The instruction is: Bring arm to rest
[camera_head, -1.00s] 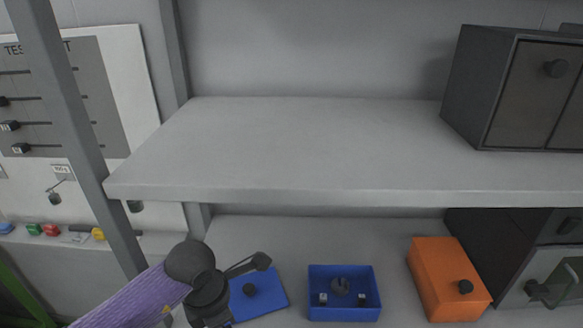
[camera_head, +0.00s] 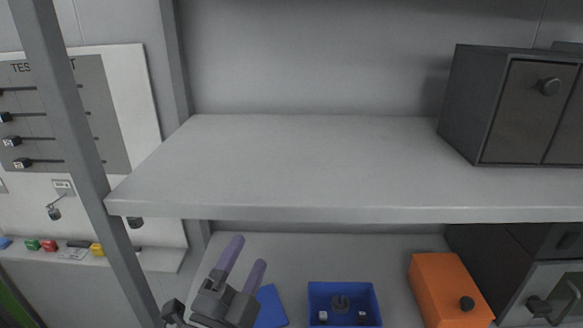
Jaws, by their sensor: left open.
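My left gripper (camera_head: 245,263) is at the lower left of the head view, with two purple fingers pointing up and apart. It is open, with nothing between the fingers. It is in front of the lower shelf and below the upper shelf's front edge. It partly hides a blue lid (camera_head: 270,306) lying on the lower shelf. My right gripper is not in the view.
A blue box (camera_head: 316,290) with small parts inside and an orange box (camera_head: 441,286) with a dark knob stand on the lower shelf (camera_head: 385,246). The upper shelf (camera_head: 300,165) is bare except for a dark cabinet (camera_head: 522,105) at right. A grey post (camera_head: 72,120) stands at left.

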